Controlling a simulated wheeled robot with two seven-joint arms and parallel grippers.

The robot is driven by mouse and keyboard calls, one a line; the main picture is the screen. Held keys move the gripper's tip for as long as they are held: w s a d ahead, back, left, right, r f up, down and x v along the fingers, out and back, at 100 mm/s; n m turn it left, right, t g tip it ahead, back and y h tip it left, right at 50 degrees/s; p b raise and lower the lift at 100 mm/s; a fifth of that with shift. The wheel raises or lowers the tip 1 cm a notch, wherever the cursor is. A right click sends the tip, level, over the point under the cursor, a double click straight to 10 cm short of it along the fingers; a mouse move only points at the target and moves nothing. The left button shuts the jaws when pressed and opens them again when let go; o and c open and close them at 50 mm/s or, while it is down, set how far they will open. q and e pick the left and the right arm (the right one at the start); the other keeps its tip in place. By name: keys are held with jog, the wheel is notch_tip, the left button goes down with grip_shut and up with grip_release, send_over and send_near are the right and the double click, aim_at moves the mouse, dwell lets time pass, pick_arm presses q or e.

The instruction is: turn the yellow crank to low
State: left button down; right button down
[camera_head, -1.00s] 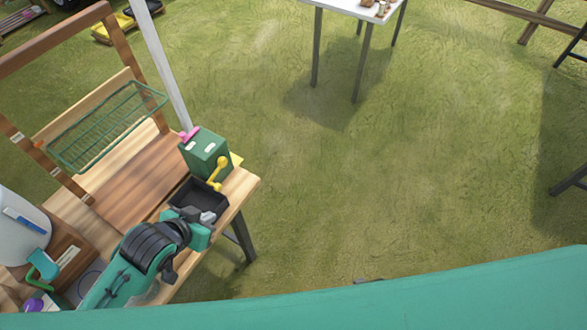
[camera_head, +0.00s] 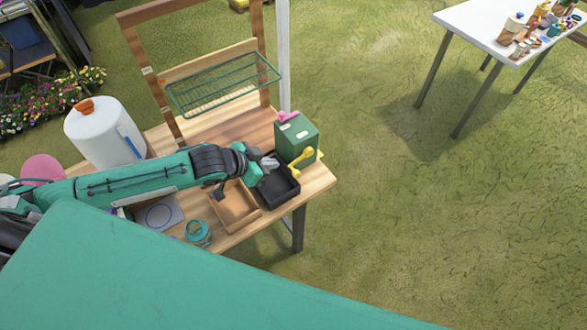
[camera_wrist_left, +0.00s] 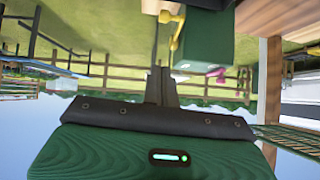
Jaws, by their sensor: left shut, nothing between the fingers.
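The yellow crank (camera_head: 301,157) is on the near side of a green box (camera_head: 290,146) at the table's right end. The box has pale labels and a pink part (camera_head: 288,116) on it. My left gripper (camera_head: 269,164) is shut and empty, above the black tray and just left of the box and crank. The wrist view, which looks upside down, shows the shut fingers (camera_wrist_left: 160,74) apart from the crank (camera_wrist_left: 175,32) and green box (camera_wrist_left: 208,46). I cannot read the crank's setting. My right gripper is not in view.
The black tray (camera_head: 291,192) sits below the gripper, beside a brown tray (camera_head: 235,221). A green wire rack (camera_head: 222,86) stands behind, and a white canister (camera_head: 100,132) at left. A teal-lidded jar (camera_head: 198,233) is near the front.

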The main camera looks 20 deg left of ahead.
aim_at(291, 168)
pick_arm(q)
jog(key=p+x, duration=0.1)
jog(key=x, duration=0.2)
jog(key=f+p+x, duration=0.1)
jog(key=p+x, duration=0.1)
jog(key=x, duration=0.2)
jog(key=s+p+x, duration=0.1)
jog(key=x, duration=0.2)
jog(key=shift+w+a+f, duration=0.2)
jog(key=shift+w+f, duration=0.05)
jog(key=shift+f, duration=0.9)
